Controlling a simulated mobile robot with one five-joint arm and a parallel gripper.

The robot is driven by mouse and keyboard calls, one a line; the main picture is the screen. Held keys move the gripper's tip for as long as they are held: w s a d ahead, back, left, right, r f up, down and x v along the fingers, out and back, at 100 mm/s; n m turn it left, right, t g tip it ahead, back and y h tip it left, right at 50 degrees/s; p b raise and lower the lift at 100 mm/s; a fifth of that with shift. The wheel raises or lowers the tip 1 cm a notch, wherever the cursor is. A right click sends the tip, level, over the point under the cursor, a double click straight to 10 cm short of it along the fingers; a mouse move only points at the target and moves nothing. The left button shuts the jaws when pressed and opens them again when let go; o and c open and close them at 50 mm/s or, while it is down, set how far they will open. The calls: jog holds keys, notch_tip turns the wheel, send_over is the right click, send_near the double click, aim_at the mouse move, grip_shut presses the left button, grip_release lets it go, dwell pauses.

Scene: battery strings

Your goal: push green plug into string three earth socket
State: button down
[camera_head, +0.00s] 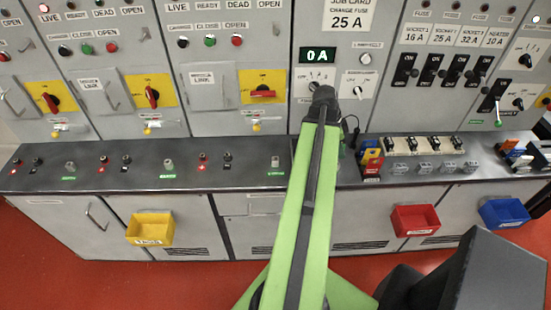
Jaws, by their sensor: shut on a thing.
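My green arm (312,200) rises through the middle to a black joint (323,103) in front of the panel. My gripper's fingers are not visible; the arm hides what lies beyond the joint. I cannot make out a green plug. A row of sockets runs along the dark desk top, in three groups with red, black and grey sockets. The grey socket with a green label in the third group from the left (275,161) stands just left of my arm. Similar grey sockets stand in the middle group (168,164) and left group (70,166). Their label text is unreadable.
Colored blocks (371,160) stand on the desk right of my arm, beside a row of cream units (411,145). A dark cable (354,132) curves near the joint. Yellow (150,229), red (415,220) and blue (504,213) bins hang on the front. The left desk top has free room between sockets.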

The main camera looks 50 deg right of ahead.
jog(key=shift+r+p, duration=2.1)
jog(key=shift+r, duration=0.25)
jog(key=shift+f, duration=0.15)
